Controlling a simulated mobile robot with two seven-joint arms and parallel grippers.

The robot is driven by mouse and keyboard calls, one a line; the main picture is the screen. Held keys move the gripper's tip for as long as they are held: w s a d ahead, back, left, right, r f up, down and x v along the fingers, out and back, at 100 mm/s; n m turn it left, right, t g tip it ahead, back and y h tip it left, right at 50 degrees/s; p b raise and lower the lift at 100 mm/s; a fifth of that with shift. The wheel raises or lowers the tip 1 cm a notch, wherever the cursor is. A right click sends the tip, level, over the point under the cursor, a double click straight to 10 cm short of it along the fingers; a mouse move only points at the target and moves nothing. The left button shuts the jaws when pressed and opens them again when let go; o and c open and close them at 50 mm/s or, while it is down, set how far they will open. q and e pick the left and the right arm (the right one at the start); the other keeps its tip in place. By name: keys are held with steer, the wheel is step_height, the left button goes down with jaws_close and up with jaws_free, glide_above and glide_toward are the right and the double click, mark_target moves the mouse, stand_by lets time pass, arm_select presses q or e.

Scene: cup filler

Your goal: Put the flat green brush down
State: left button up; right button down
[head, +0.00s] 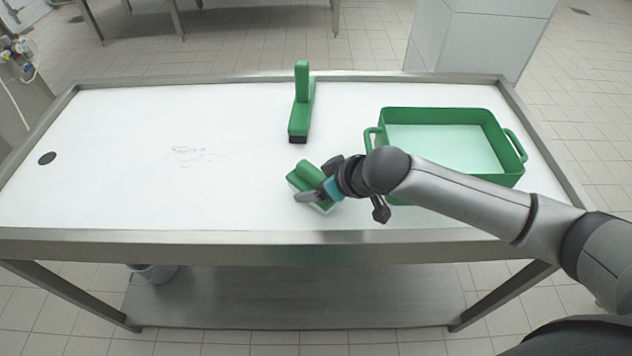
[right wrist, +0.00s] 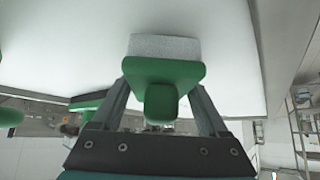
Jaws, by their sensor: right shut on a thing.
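The flat green brush (head: 306,174) is at the front middle of the white table, in the jaws of my right gripper (head: 318,192). In the right wrist view the green brush (right wrist: 165,72) shows its handle between the two fingers of my right gripper (right wrist: 160,105), with its pale bristle block (right wrist: 165,47) facing the white surface. The gripper is shut on the handle. I cannot tell whether the bristles touch the table. My left gripper is not in view.
A green upright-handled squeegee-like tool (head: 302,105) stands behind the brush. A green tray (head: 495,178) with side handles sits at the right, partly behind my right arm. The white table (head: 110,150) is clear at left, apart from faint marks and a dark hole (head: 47,158).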

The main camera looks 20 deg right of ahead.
steer(key=shift+f, duration=0.15)
jaws_free()
steer(key=shift+r, duration=0.25)
steer(key=p+v, duration=0.3)
steer(key=v, duration=0.9)
steer(key=shift+r, duration=0.4)
